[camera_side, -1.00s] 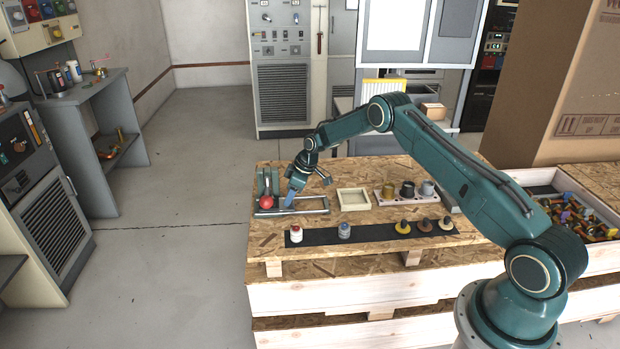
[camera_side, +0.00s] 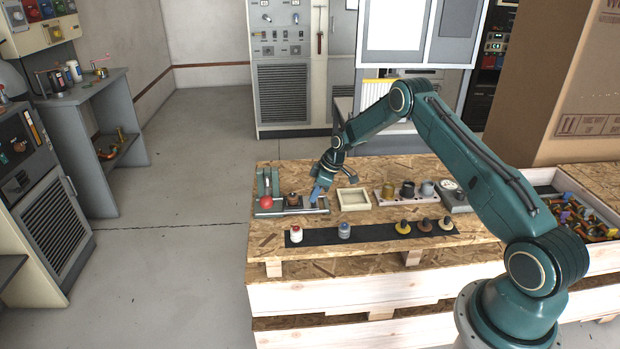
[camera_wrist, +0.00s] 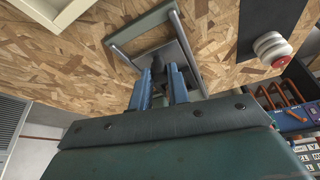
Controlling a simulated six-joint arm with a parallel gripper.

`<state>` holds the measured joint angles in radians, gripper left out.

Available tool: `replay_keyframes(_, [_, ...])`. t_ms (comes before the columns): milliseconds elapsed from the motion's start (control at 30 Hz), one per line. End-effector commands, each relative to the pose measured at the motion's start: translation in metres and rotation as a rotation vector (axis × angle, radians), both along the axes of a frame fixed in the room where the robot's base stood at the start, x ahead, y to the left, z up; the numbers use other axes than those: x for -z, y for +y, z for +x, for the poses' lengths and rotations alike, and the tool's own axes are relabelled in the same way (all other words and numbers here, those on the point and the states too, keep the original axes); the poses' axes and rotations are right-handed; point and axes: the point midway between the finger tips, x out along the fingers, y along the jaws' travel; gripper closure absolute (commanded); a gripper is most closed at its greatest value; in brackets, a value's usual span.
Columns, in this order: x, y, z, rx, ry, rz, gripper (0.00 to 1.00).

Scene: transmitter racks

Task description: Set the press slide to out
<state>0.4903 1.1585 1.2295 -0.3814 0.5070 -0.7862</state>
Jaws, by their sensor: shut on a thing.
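The press (camera_side: 268,184) stands at the left of the wooden work top, with a green upright and a red ball (camera_side: 266,202). Metal rails (camera_side: 300,212) run right from it. My gripper (camera_side: 315,202) is low at the right end of the rails. In the wrist view the blue fingers (camera_wrist: 158,74) are shut on a small dark handle (camera_wrist: 157,63) of the press slide. The slide's grey plate (camera_wrist: 184,62) lies within the rail frame. A small brown and dark piece (camera_side: 292,200) sits between the press and my gripper. The handle is hidden in the side view.
An empty cream tray (camera_side: 353,199) lies just right of my gripper. A black strip (camera_side: 372,234) with several knobs lies in front. Bare board lies between the rails and strip.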

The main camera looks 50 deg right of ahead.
Motion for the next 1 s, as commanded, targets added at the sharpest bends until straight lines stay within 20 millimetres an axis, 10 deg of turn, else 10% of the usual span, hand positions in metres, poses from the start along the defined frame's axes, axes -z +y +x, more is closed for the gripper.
replay_keyframes(400, [-0.0001, -0.0109, -0.0103, 0.006, 0.005, -0.002, 1.0])
replay_keyframes(433, [-0.0001, -0.0111, -0.0104, 0.006, 0.005, -0.002, 0.77])
replay_keyframes(533, [-0.0002, -0.0102, -0.0097, 0.005, 0.004, -0.002, 0.61])
replay_keyframes(1000, [-0.0054, -0.0094, -0.0097, 0.002, -0.001, -0.001, 0.61])
